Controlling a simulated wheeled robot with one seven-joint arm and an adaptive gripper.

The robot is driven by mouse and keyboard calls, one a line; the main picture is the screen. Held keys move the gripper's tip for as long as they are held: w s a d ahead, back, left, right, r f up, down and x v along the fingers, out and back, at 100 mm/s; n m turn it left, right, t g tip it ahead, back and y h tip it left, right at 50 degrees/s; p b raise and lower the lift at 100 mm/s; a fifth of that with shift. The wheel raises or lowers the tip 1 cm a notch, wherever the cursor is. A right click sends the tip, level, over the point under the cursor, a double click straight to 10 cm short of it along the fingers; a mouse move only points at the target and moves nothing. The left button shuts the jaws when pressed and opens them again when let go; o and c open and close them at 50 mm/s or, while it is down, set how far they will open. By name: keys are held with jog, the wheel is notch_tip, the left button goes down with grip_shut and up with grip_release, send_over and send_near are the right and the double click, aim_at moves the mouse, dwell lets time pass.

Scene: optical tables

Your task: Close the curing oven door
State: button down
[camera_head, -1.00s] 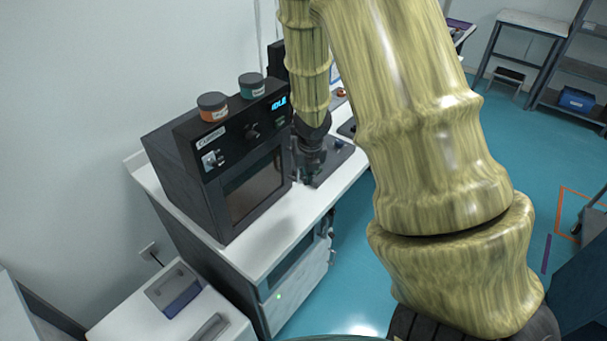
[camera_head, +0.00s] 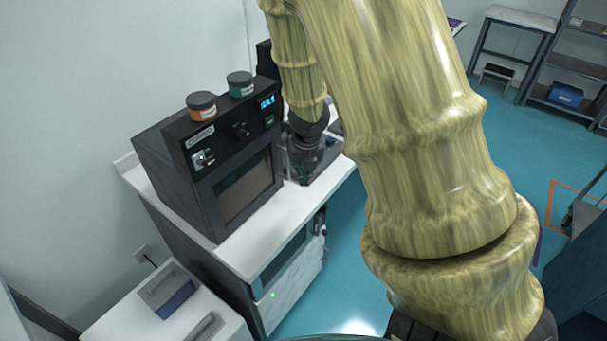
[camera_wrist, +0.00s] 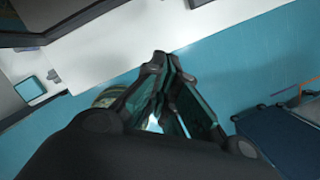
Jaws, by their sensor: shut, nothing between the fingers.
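The curing oven (camera_head: 205,150) is a dark box on a white-topped cabinet, left of centre in the head view. Its door (camera_head: 245,187), with a brownish window, looks flush or nearly flush with the front; I cannot tell if a small gap is left. My gripper (camera_head: 301,172) is shut and empty, pointing down just right of the door's right edge. Whether it touches the door is unclear. In the wrist view my gripper's fingers (camera_wrist: 160,62) meet at the tips, over the white top's edge and teal floor.
Orange-labelled (camera_head: 201,106) and teal-labelled (camera_head: 240,84) jars stand on the oven. A dark plate (camera_head: 325,165) lies on the white top (camera_head: 258,240) behind my gripper. A lower white unit (camera_head: 150,315) stands at front left. Teal floor (camera_head: 345,270) is open right of the cabinet.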

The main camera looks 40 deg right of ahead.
jog(key=p+v, duration=0.1)
jog(key=v, duration=0.5)
jog(key=shift+s+r, duration=0.1)
jog(key=shift+s, duration=0.05)
jog(key=s+a+f+m+y+b, duration=0.1)
jog(key=s+a+f+m+b, duration=0.15)
jog(key=a+f+m, duration=0.45)
jog(key=s+a+f+m+g+y+b, duration=0.1)
jog(key=s+a+f+m, duration=0.2)
jog(key=f, duration=0.8)
jog(key=s+a+f+m+y+b, duration=0.1)
jog(key=s+a+f+m, duration=0.1)
jog(key=a+f+m, duration=0.5)
jog(key=s+a+f+m+g+h+b, duration=0.1)
jog(key=s+f+m+b, duration=0.3)
jog(key=s+f+m, duration=1)
notch_tip(320, 180, down, 5)
jog(key=shift+s+r+g+h, duration=0.3)
jog(key=shift+s+h, duration=0.1)
jog(key=shift+s, duration=0.6)
